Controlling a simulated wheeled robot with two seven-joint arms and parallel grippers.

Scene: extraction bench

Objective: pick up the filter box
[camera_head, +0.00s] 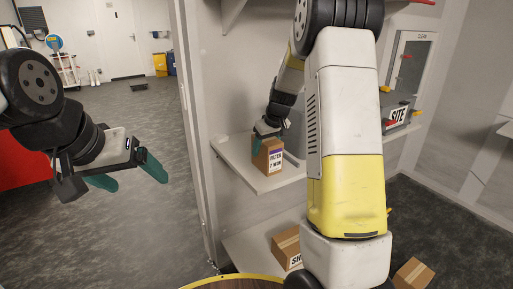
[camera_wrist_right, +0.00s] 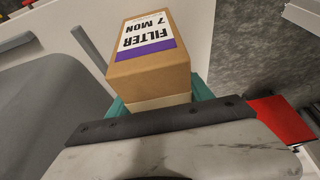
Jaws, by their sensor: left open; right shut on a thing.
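The filter box (camera_head: 268,159) is a small brown carton with a white label reading "FILTER 7 MON" and a purple stripe. In the head view it is at the white shelf's left part. My right gripper (camera_head: 262,131) is at the box's upper left, its teal fingers shut on it. In the right wrist view the box (camera_wrist_right: 150,62) sits between the teal fingers, label in sight. I cannot tell whether the box touches the shelf. My left gripper (camera_head: 128,182) is open and empty, out over the floor at the left, away from the shelf.
A lower shelf (camera_head: 247,246) holds another carton (camera_head: 287,246), and one more carton (camera_head: 413,274) is at lower right. My right arm hides the middle.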

